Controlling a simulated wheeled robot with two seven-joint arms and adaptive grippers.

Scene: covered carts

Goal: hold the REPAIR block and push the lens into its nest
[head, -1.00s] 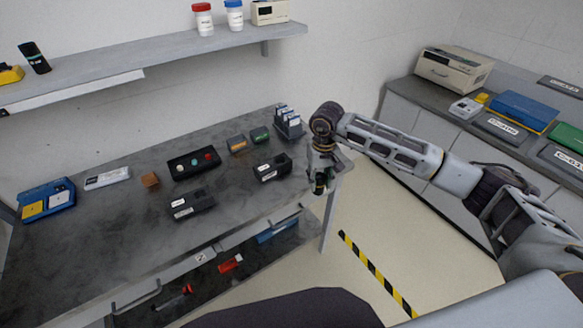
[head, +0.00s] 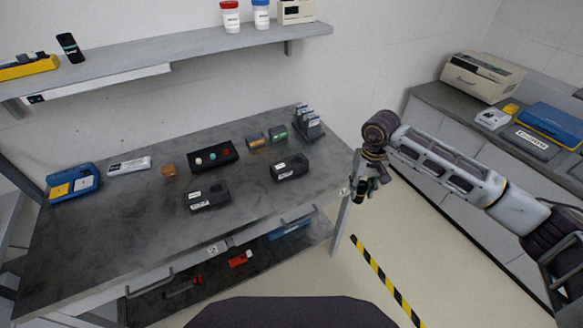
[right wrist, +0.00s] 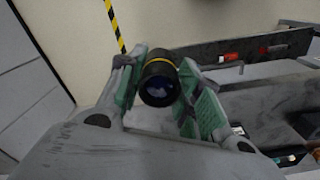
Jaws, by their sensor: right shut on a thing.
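My right gripper (head: 368,190) hangs off the table's right front corner, over the floor. In the right wrist view (right wrist: 163,80) its green-padded fingers are shut on the lens, a short black cylinder (right wrist: 158,84) with a yellow ring and dark glass. Two dark blocks with white labels stand on the table, one at front centre (head: 207,199) and one farther right (head: 290,170). Each has a recess in its top. Their labels are too small to read, so I cannot tell which is REPAIR. Nothing is held against either block. My left gripper is not in view.
The grey table (head: 120,235) is clear at its front left. A shelf (head: 180,62) hangs above; a side counter (head: 430,105) stands right.

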